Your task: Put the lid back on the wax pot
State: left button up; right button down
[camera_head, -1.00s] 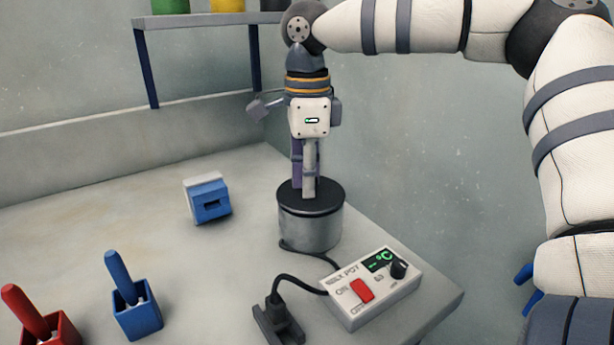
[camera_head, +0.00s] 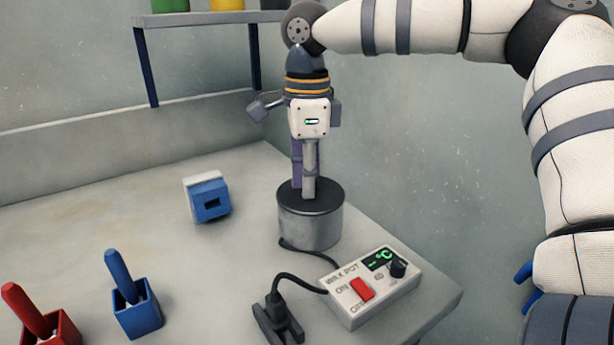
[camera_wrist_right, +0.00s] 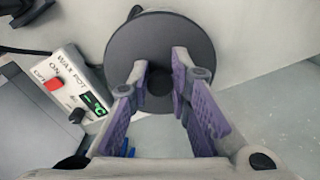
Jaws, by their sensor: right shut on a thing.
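The wax pot (camera_head: 310,229) is a grey metal cylinder near the right edge of the bench. Its dark round lid (camera_head: 328,198) lies over the pot's top, level as far as I can see; the lid also fills the middle of the right wrist view (camera_wrist_right: 126,52). My right gripper (camera_head: 308,192) points straight down over the lid's centre. Its purple-padded fingers are shut on the lid's dark knob (camera_wrist_right: 159,82). Whether the lid is fully seated is hard to tell. My left gripper is not in view.
A control box (camera_head: 371,289) with a red switch stands before the pot, its cable running to a black plug (camera_head: 278,322). A blue block (camera_head: 208,199) sits left of the pot. Blue (camera_head: 137,315) and red (camera_head: 62,334) holders stand front left. A shelf (camera_head: 205,19) is behind.

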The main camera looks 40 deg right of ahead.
dwell(0.3)
jog(key=c, duration=0.9)
grip_release()
jog(key=shift+r, duration=3.5)
grip_shut()
